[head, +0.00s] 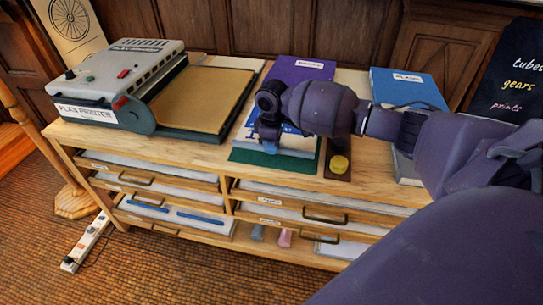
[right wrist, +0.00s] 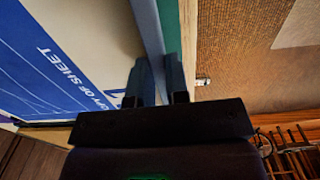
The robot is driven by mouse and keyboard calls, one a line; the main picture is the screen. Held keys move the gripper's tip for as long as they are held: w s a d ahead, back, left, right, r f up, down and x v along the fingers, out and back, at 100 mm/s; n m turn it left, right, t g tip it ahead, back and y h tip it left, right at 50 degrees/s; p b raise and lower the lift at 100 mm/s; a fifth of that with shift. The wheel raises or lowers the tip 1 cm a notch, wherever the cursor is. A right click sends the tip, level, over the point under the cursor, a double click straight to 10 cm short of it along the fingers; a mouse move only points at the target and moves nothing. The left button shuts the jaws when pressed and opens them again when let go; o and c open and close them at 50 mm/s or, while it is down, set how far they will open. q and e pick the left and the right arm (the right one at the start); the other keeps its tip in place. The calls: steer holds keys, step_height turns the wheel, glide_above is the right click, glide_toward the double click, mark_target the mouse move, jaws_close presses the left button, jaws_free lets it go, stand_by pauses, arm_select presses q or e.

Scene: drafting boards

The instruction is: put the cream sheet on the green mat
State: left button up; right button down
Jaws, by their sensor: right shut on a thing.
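The cream sheet (head: 299,145) with blue print lies over the green mat (head: 262,160) on the cabinet top. The mat shows along its front and left edge. My right gripper (head: 268,134) is at the sheet, reaching from the right. In the right wrist view the sheet (right wrist: 92,30) shows a cream area, a blue area and white lettering, and a strip of green mat (right wrist: 172,32) runs beside it. The right fingers (right wrist: 162,92) are shut at its edge; the contact is partly hidden. Whether the sheet touches the mat I cannot tell. My left gripper is not in view.
A plan printer (head: 120,80) with a tan board (head: 200,98) stands left on the cabinet. A purple folder (head: 298,70) lies behind the sheet and a blue folder (head: 408,88) to the right. A yellow knob (head: 340,164) on a dark block stands close right.

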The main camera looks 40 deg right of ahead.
mark_target(272, 163)
step_height(272, 163, down, 5)
steer(key=shift+r+b, duration=0.2)
steer(key=shift+b, duration=0.2)
steer(key=shift+r, duration=0.1)
steer(key=c, duration=1.1)
jaws_free()
steer(key=shift+f, duration=0.2)
